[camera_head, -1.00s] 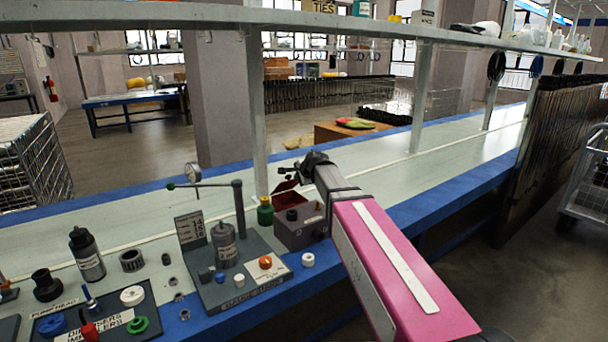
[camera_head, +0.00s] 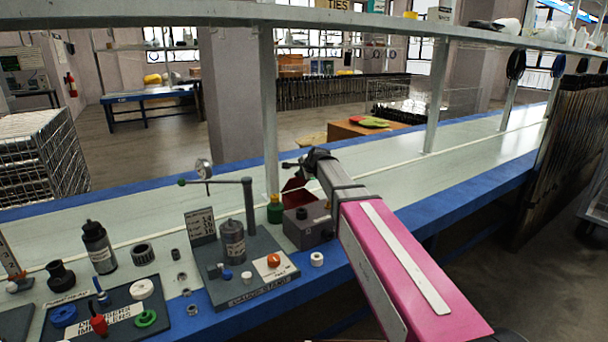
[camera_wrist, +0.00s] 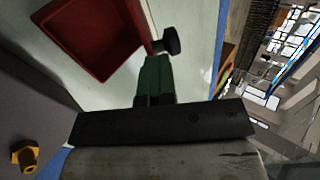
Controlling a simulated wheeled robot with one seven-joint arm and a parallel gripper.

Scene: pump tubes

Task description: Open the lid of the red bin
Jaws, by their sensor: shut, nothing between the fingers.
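The red bin (camera_head: 293,190) shows as a small dark red shape behind a grey box on the bench, partly hidden by the box. In the wrist view, a hollow red rectangle with raised sides (camera_wrist: 98,38) lies at upper left; I cannot tell whether it is the bin's inside or its lid's underside. A black knob (camera_wrist: 171,42) sits beside its right edge. My gripper (camera_head: 287,166) is above the red shape in the head view. In the wrist view its green fingers (camera_wrist: 154,64) are shut and empty, close to the knob; contact is unclear.
The grey box (camera_head: 308,226) and a green bottle (camera_head: 275,210) stand close to the red bin. A gauge stand (camera_head: 245,265) is to the left. A shelf post (camera_head: 268,110) rises behind. The pale bench strip at right (camera_head: 460,150) is clear.

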